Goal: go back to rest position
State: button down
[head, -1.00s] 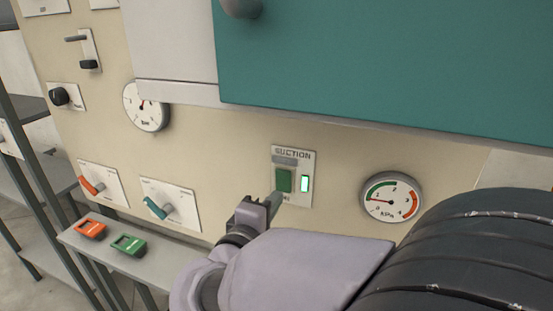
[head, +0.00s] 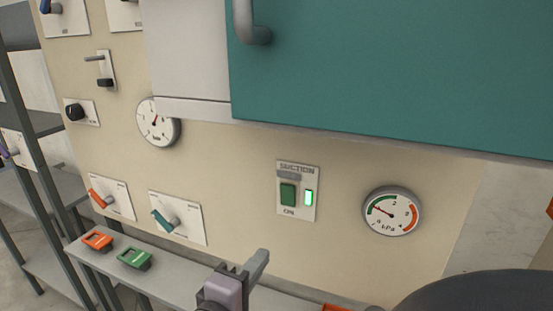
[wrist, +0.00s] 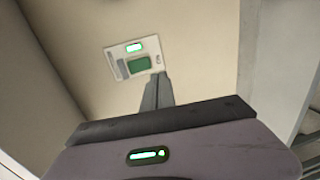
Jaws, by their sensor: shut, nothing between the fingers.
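My gripper (head: 256,268) is at the bottom middle of the head view, below the suction panel and apart from it. Its fingers are shut with nothing between them. The wrist view shows the shut fingers (wrist: 157,92) pointing toward the machine face. The suction panel (head: 311,172) has a green button (head: 288,196) and a lit white-green lamp (head: 308,198). In the wrist view the green button (wrist: 139,65) and the bright lamp (wrist: 134,47) show beyond the fingertips.
A kPa gauge (head: 392,211) is right of the panel. Orange (head: 101,200) and teal (head: 162,219) knobs are at left. A narrow shelf (head: 185,275) below holds an orange (head: 97,240) and a green (head: 134,257) device. A teal door (head: 400,75) fills the upper right.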

jog(key=s+d+f+m+g+h+b, duration=0.1)
jog(key=s+d+f+m+g, duration=0.2)
jog(key=d, duration=0.3)
jog(key=s+d+f+m+g+b, duration=0.1)
jog(key=s+d+f+m+g, duration=0.1)
jog(key=d+g, duration=0.3)
jog(key=s+d+f+m+g+h+b, duration=0.1)
jog(key=s+d+f+m+g, duration=0.15)
jog(key=d, duration=0.55)
jog(key=s+f+m+g+y+b, duration=0.2)
jog(key=s+f+m+y, duration=0.35)
jog(key=s+m, duration=0.2)
jog(key=a+r+m+t+y, duration=0.3)
jog(key=a+y, duration=0.1)
jog(key=a, duration=0.1)
jog(key=shift+w+r, duration=0.25)
jog(key=shift+r, duration=0.05)
